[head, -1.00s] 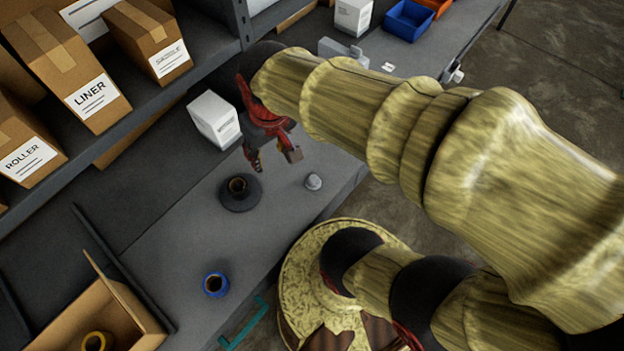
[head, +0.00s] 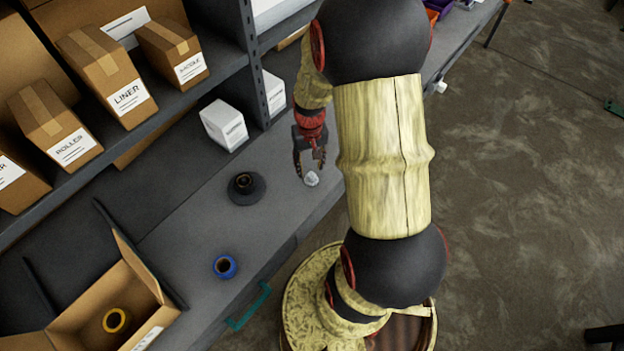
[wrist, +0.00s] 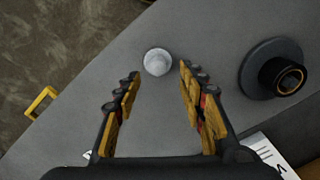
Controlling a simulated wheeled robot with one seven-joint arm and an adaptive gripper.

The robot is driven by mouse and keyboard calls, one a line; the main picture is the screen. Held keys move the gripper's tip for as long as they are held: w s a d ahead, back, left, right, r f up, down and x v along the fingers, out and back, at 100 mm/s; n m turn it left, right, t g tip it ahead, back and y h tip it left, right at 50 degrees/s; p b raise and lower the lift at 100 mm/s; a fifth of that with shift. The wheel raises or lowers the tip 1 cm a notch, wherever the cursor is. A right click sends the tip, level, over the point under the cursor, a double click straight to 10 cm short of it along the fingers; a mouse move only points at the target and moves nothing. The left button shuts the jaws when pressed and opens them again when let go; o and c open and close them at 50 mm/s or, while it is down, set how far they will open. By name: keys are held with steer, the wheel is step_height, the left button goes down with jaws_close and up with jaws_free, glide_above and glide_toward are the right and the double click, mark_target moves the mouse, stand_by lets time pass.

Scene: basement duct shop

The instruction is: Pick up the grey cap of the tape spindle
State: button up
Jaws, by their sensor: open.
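The grey cap (head: 311,178) is a small rounded piece on the grey bench, near the bench's front edge. In the wrist view the cap (wrist: 157,62) lies just beyond the fingertips, in line with the gap between them. My gripper (head: 309,174) is open and empty, with its fingers pointing down close to the cap. In the wrist view the two fingers of my gripper (wrist: 160,71) stand wide apart. The dark tape spindle (head: 246,188), a round base with an upright hub, stands to the left of the cap; it also shows in the wrist view (wrist: 272,70).
A blue tape roll (head: 224,267) lies on the bench, nearer the open cardboard box (head: 130,300) that holds a yellow roll (head: 115,320). White boxes (head: 224,125) stand behind my gripper. Shelves with labelled cartons (head: 107,75) run along the back. Bench around the cap is clear.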

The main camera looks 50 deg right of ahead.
mark_target(311, 174)
step_height(311, 174, down, 5)
steer(key=shift+s+d+r, duration=0.1)
steer(key=shift+c, duration=0.3)
steer(key=c, duration=0.9)
